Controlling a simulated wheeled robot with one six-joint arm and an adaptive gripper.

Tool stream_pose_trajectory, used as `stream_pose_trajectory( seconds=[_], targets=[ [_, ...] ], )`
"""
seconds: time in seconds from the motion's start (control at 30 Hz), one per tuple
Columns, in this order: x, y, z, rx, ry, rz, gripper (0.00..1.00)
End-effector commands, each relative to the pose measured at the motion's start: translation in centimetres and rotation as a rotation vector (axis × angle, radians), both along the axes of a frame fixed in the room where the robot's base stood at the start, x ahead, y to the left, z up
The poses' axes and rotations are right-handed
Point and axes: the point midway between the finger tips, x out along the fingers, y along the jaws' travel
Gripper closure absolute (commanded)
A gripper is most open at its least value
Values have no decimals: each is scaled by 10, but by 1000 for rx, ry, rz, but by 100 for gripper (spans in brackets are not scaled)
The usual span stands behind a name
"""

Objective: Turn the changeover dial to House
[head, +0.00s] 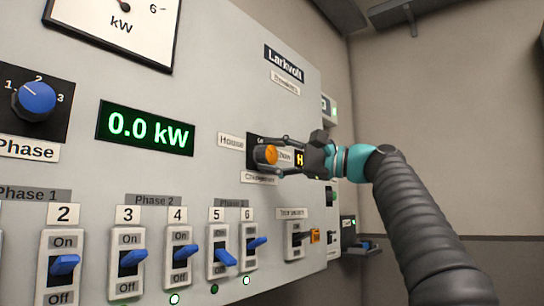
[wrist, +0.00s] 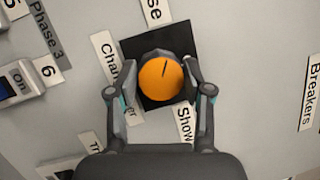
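The changeover dial is an orange knob (head: 266,155) on a black plate on the grey panel; in the wrist view its orange face (wrist: 166,78) is in the middle. Its dark mark points up and slightly right in the wrist view, roughly toward the House label (wrist: 154,10). The House label (head: 232,141) is left of the dial in the head view, and the Show label (wrist: 184,125) is opposite. My gripper (wrist: 160,68) is open with one finger on each side of the knob. A narrow gap shows at the left finger; contact at the right is unclear.
Blue breaker switches (head: 177,252) line the panel below. A blue Phase dial (head: 37,98) and a green 0.0 kW display (head: 146,128) are to the left. A small switch (head: 297,238) sits below the changeover dial. My arm comes in from the right.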

Motion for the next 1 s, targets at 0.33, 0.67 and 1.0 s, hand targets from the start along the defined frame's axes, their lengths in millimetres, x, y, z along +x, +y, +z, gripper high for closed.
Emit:
stream_pose_trajectory(
  seconds=[0.33,0.67,1.0],
  targets=[
    [0,0,0,0,2,1,28],
    [-10,-32,-5,-1,4,-3,28],
    [-28,-92,-15,-1,3,-2,28]
  ],
)
